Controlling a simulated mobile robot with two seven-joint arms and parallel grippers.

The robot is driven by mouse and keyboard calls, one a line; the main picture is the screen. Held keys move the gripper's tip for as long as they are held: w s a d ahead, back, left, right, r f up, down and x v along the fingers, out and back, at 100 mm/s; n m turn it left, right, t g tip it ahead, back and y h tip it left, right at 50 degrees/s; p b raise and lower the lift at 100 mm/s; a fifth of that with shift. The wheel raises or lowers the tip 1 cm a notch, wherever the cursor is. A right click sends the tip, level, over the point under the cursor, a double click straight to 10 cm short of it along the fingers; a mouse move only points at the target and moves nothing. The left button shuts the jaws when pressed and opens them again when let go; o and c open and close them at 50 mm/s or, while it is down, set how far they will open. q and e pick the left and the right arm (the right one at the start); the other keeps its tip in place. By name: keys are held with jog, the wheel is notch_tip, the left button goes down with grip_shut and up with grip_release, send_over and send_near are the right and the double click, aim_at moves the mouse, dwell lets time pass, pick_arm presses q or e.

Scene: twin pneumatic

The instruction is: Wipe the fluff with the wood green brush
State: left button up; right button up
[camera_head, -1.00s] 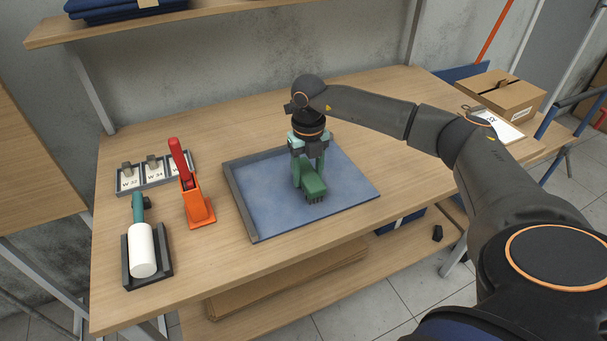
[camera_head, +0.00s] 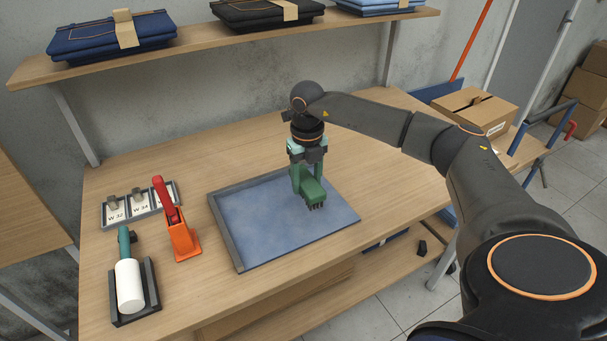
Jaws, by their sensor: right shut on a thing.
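My right gripper (camera_head: 308,164) is shut on the green brush (camera_head: 312,191) and points down over the blue panel in the tray. The brush's dark bristles (camera_head: 316,206) are at or just above the panel; I cannot tell if they touch. No wood part of the brush is clear to see. The blue panel (camera_head: 272,222) has faint pale mottling, which may be fluff. Its grey tray rim (camera_head: 225,234) runs along the left and back. My left gripper is out of view.
A white lint roller (camera_head: 129,286) lies in a dark holder at the front left. An orange tool with a red handle (camera_head: 182,240) stands beside the tray. Labelled clips (camera_head: 139,205) sit behind. A cardboard box (camera_head: 474,111) is at the right. Folded jeans (camera_head: 110,38) lie on the shelf above.

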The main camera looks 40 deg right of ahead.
jog(key=shift+r+p, duration=0.9)
jog(key=shift+r, duration=0.65)
jog(key=shift+a, duration=0.1)
